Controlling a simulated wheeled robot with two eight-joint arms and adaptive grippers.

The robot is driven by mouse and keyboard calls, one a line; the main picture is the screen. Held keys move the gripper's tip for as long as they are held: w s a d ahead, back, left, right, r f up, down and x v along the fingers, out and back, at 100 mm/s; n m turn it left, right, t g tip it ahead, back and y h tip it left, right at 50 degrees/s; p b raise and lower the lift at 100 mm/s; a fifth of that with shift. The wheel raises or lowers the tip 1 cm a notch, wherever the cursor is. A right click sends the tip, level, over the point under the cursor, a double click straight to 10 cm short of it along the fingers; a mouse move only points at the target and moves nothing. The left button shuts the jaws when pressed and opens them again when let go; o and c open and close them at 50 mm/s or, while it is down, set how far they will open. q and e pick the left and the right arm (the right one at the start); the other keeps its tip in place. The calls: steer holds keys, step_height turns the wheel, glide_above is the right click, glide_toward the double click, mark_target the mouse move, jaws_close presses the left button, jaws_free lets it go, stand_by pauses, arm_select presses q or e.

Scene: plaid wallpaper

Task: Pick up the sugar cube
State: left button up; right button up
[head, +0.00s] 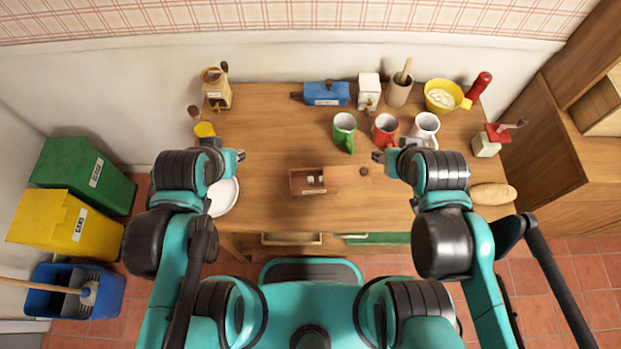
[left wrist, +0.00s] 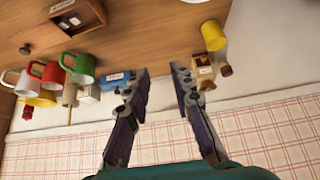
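Small white sugar cubes (head: 316,179) lie in an open wooden box (head: 297,187) near the middle of the table. The box's wooden lid (head: 345,175) extends out to its right, with a dark knob at the end. In the left wrist view, the box (left wrist: 92,12) is at the upper left with white cubes (left wrist: 72,20) inside. My left gripper (head: 239,155) is left of the box, above the table, and its fingers (left wrist: 160,70) are apart with nothing between them. My right gripper (head: 379,157) is right of and behind the box; its finger opening is unclear.
Green (head: 344,126), red (head: 385,129) and white (head: 425,126) mugs stand behind the box. A white plate (head: 223,197) is at the left edge, and bread (head: 493,194) lies at the right. A yellow bowl (head: 441,96) is at the back. The table around the box is clear.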

arm_select(q)
steer(key=shift+o, duration=0.3)
steer(key=m+g+b, duration=0.2)
steer(key=m+g, duration=0.5)
steer(key=m, duration=0.9)
glide_above(312, 179)
step_height(312, 179, down, 12)
steer(key=shift+a+r, duration=0.1)
steer(key=shift+d+f, duration=0.2)
steer(key=shift+f, duration=0.15)
steer(key=shift+f+b, duration=0.3)
steer(key=shift+b, duration=0.1)
step_height(312, 179, down, 7)
steer(key=b, duration=0.3)
steer(key=shift+f+b, duration=0.15)
steer(key=shift+b, duration=0.25)
steer(key=shift+a, duration=0.1)
steer(key=shift+c, duration=0.4)
